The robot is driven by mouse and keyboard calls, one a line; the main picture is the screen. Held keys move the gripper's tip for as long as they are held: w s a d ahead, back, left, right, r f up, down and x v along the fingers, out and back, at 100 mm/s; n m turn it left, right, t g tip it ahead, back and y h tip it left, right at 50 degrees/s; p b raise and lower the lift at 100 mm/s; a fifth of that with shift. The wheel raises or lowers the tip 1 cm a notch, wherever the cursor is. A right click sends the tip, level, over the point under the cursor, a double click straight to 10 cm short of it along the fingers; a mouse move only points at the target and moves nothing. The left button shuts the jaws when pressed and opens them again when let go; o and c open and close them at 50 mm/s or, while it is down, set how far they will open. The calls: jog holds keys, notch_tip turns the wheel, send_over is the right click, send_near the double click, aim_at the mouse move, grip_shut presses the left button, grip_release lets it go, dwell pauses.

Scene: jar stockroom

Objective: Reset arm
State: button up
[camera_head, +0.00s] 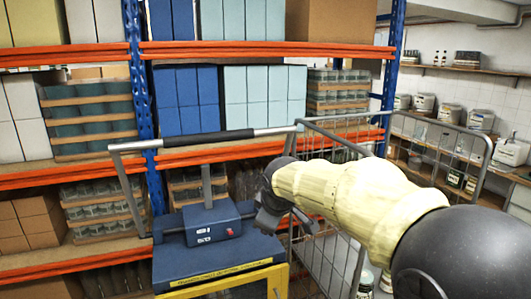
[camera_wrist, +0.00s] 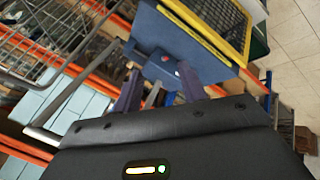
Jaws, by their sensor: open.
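My arm stretches from the lower right to the middle of the head view, in front of a wire cage trolley. My gripper (camera_head: 268,208) is at its end, beside the blue cart (camera_head: 205,262) with a grey handle frame. In the wrist view the two dark fingers of my gripper (camera_wrist: 160,90) stand apart with nothing held between them. The blue body of the cart (camera_wrist: 165,38) lies beyond the fingertips there. I cannot tell from these views how far my gripper is from the cart.
A tall rack with orange beams (camera_head: 230,147) and blue posts holds boxes and trays of jars behind the cart. The wire cage trolley (camera_head: 345,135) stands at the right. A wall shelf with jars (camera_head: 455,68) is farther back. Bare tiled floor (camera_wrist: 292,45) shows in the wrist view.

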jog(key=s+d+f+m+g+b, duration=0.1)
jog(key=s+d+f+m, duration=0.3)
jog(key=s+f, duration=0.3)
jog(key=s+d+f+m+g+h+b, duration=0.1)
jog(key=s+d+f+m+g+b, duration=0.1)
jog(key=s+d+f+m, duration=0.2)
jog(key=s+d+f+m+g+b, duration=0.1)
jog(key=s+d+f+m, duration=0.4)
jog(key=s+f, duration=0.5)
notch_tip(320, 180, down, 4)
jog(key=shift+d+f+g+b, duration=0.1)
jog(key=shift+d+g+b, duration=0.25)
jog(key=shift+d, duration=0.3)
jog(key=shift+c, duration=0.5)
jog(key=shift+a, duration=0.15)
